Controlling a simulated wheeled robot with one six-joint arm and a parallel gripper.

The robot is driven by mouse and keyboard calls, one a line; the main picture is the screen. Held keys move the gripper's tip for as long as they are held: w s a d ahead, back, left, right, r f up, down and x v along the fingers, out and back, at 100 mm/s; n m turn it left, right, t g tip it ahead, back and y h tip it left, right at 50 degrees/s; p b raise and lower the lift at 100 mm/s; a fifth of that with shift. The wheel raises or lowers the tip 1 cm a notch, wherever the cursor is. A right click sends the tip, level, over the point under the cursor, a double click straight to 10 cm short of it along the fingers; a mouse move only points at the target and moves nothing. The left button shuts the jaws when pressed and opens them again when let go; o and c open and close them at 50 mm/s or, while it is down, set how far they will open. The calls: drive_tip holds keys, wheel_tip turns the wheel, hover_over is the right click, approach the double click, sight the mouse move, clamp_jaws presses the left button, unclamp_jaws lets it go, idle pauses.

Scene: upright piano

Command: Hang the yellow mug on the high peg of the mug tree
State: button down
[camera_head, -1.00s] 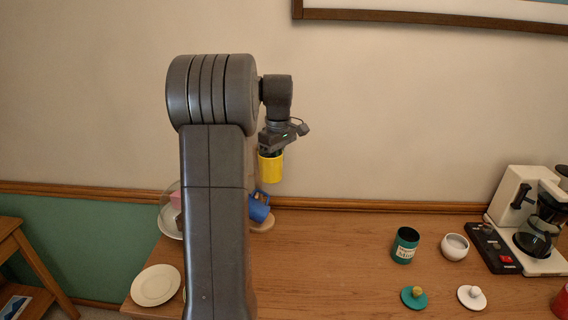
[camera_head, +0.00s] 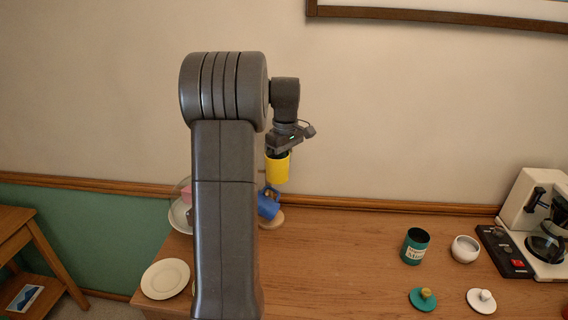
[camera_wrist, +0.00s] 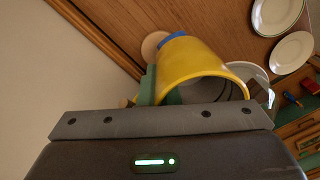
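The yellow mug (camera_head: 277,168) hangs upright under my gripper (camera_head: 284,148), in the air above the wooden tabletop. In the wrist view the yellow mug (camera_wrist: 195,68) fills the middle, with a green finger pad (camera_wrist: 147,86) against its left side. My gripper is shut on its rim or wall; the other finger is mostly hidden. The mug tree's round wooden base (camera_head: 272,222) stands just below, partly behind my arm. A blue mug (camera_head: 268,204) is at the tree, tilted. The post and high peg are mostly hidden by the yellow mug and my arm.
A cream plate (camera_head: 165,279) lies left of my arm, with a covered dish (camera_head: 180,215) behind it. A green canister (camera_head: 415,246), a white pot (camera_head: 464,249) and a coffee maker (camera_head: 535,225) stand on the right. The wall is close behind the tree. The table's middle is clear.

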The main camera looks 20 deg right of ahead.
drive_tip(key=c, duration=1.6)
unclamp_jaws()
drive_tip(key=shift+a, duration=0.1)
drive_tip(key=shift+r, duration=0.1)
drive_tip(key=shift+r, duration=0.2)
wheel_tip(320, 180, up, 13)
drive_tip(key=shift+r, duration=0.1)
drive_tip(key=shift+f, duration=3.95)
